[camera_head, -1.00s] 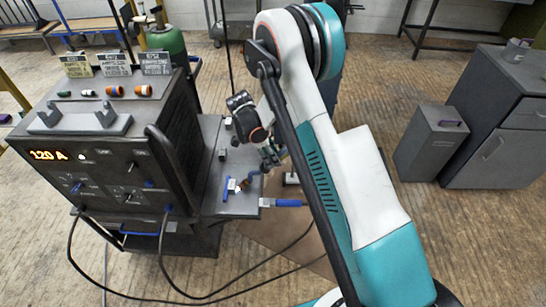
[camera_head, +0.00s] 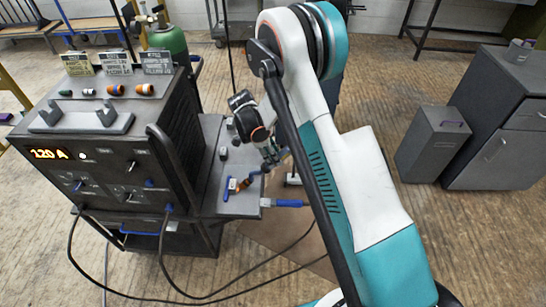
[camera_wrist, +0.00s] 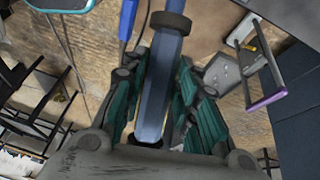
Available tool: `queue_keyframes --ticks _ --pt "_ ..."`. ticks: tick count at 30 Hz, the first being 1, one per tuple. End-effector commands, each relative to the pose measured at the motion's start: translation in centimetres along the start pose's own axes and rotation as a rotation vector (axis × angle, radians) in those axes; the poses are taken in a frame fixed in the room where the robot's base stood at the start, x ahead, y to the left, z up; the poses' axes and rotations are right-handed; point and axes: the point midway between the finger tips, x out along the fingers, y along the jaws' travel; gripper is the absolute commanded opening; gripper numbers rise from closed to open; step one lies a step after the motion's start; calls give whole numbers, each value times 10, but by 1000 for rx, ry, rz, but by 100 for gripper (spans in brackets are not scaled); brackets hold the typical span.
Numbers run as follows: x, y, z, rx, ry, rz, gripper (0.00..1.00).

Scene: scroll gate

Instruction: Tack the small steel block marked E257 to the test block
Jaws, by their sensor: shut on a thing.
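My gripper (camera_head: 268,161) is over the right part of the dark cart top. In the wrist view my gripper (camera_wrist: 155,125) is shut on a long blue-grey, torch-like tool (camera_wrist: 160,80) with a dark collar. In the head view a blue neck and an orange-brown tip (camera_head: 244,184) show below and left of my gripper, close to the cart top. A small dark block (camera_head: 223,153) sits on the cart top, left of my wrist. I cannot read E257 on it. I cannot tell which thing is the test block.
The welding machine (camera_head: 105,165) reads 120 A and stands at the left of the cart top (camera_head: 215,180). A blue-and-white piece (camera_head: 229,188) lies near the tip. A blue handle (camera_head: 289,203) juts past the cart's right edge. Cables hang in front. A grey bin (camera_head: 433,145) stands right.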

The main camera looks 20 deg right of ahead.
Motion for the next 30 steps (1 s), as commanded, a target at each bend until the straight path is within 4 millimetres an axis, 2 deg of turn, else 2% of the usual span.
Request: queue_keyframes --ticks 30 --pt "-28 0 -65 1 0 1 0"
